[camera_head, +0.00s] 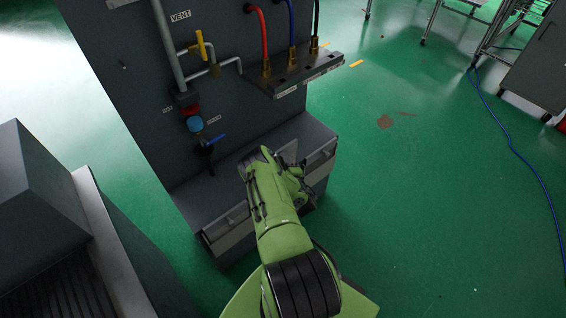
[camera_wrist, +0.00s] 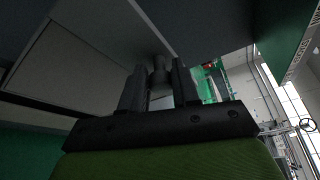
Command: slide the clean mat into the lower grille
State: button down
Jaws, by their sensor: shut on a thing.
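My gripper (camera_wrist: 160,70) shows in the wrist view with its two dark fingers closed around a small dark grey knob-like piece (camera_wrist: 159,84). This piece sits against or just in front of a pale grey panel (camera_wrist: 92,48); I cannot tell how it is joined to it. In the head view my green arm reaches down to the low front box of a dark cabinet (camera_head: 135,75), and the arm hides the gripper. Light front panels (camera_head: 232,236) show on either side of the arm. I cannot make out a clean mat or the grille's slats in either view.
Above the low box are pipes, a yellow-handled valve (camera_head: 201,46), a blue-handled valve (camera_head: 209,143) and a shelf (camera_head: 308,72) with red, blue and black hoses. A grey console (camera_head: 45,215) stands at left. Green floor (camera_head: 430,190) is open at right, with a blue cable (camera_head: 500,120).

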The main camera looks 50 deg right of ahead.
jog(key=shift+r+p, duration=3.65)
jog(key=shift+r, duration=0.2)
jog(key=s+a+p, duration=0.2)
jog(key=s+p, duration=0.3)
jog(key=s, duration=0.4)
jog(key=shift+s+p, duration=0.3)
jog(key=shift+s, duration=0.05)
jog(key=shift+a+f, duration=0.1)
